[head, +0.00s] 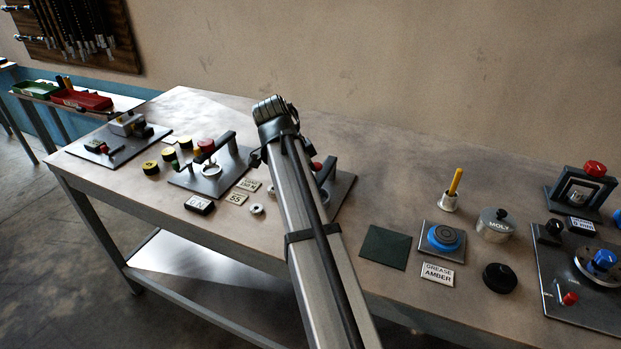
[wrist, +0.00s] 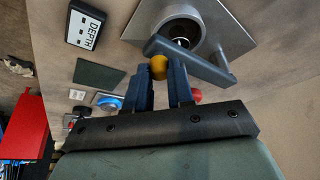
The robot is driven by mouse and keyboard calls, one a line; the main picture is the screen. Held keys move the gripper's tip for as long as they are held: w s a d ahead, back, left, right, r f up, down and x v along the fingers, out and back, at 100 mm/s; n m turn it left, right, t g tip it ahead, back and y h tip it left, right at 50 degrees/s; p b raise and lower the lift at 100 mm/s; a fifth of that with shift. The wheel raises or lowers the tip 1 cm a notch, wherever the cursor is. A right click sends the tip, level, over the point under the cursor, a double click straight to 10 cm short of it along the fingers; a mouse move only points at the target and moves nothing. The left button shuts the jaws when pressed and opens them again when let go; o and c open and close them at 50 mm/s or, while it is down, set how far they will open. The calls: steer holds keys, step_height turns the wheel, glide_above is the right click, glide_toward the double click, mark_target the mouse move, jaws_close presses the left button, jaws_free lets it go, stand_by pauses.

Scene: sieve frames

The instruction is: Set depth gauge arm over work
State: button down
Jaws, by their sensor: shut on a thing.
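In the wrist view, my gripper (wrist: 164,70) is shut on a small yellow knob (wrist: 158,67). The knob sits by a dark bent gauge arm (wrist: 200,65), which crosses the near side of a round metal ring (wrist: 176,22) with a dark centre. I cannot tell whether its tip is over that centre. The ring stands on a grey metal plate (wrist: 232,38). A box marked DEPTH (wrist: 84,24) lies to the left. In the head view, my own arm hides my gripper and much of this fixture; part of the plate (head: 342,187) shows at its right.
A red knob (wrist: 197,95) shows just right of my fingers. A dark green mat (head: 385,247) and a blue-rimmed tin (head: 443,238) lie right of my arm. A similar lever fixture (head: 211,172) stands to the left. The bench's back strip is clear.

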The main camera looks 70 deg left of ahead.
steer(key=c, duration=1)
jaws_free()
steer(key=shift+r, duration=0.1)
steer(key=v, duration=1.3)
steer(key=shift+s+r, duration=0.1)
steer(key=shift+r, duration=0.2)
